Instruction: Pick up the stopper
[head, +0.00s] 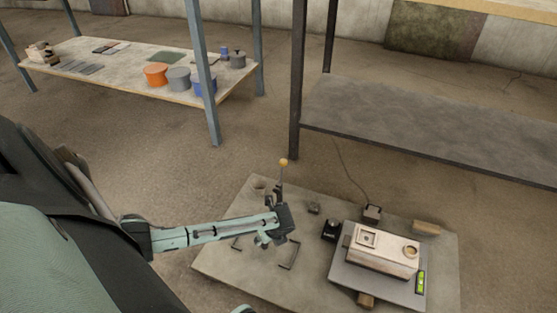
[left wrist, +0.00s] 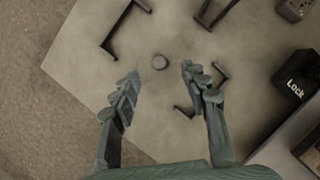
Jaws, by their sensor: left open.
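My right gripper is not in view.
Dark corner brackets (left wrist: 108,44) stand on the plate. To the right are a black box marked Lock (left wrist: 296,80) and a pale block (head: 383,252) on a grey base (head: 350,283). An orange-tipped rod (head: 283,163) rises by my gripper. Shelves stand behind.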

